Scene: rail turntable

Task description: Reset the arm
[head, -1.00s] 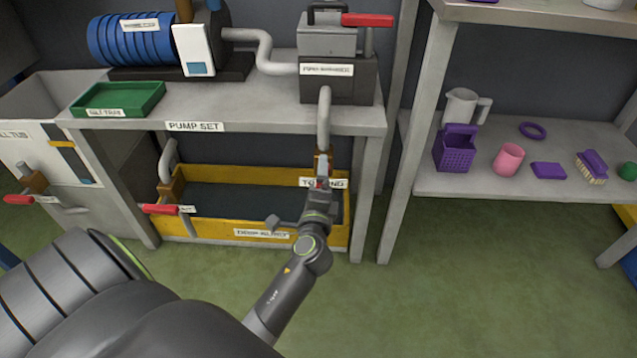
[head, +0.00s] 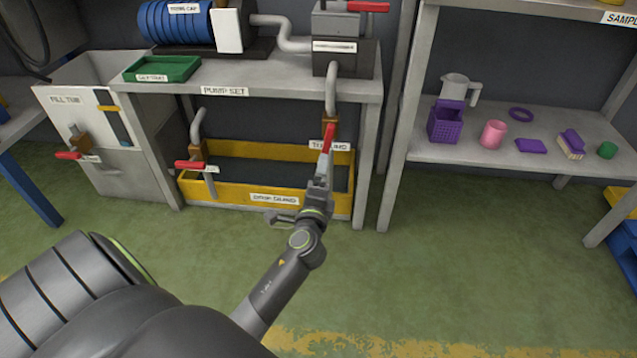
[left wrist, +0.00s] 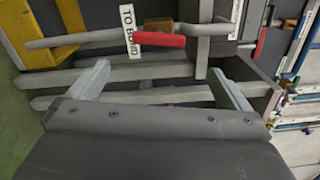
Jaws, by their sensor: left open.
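My left arm comes in from the lower left in the head view. My left gripper (head: 321,172) is open, in front of the yellow-walled bund under the pump bench. The red valve handle (head: 328,138) beside the TO BUND label (head: 329,146) stands just above the gripper, apparently clear of it. In the left wrist view, the two fingers (left wrist: 158,78) are spread with nothing between them. The red handle (left wrist: 158,40) lies beyond the fingertips. My right gripper is in neither view.
The pump bench (head: 275,88) carries a green tray (head: 162,70). A second red handle (head: 190,165) is at the left of the yellow bund (head: 230,186). A shelf (head: 455,152) with purple items stands right. Green floor (head: 450,270) in front is open.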

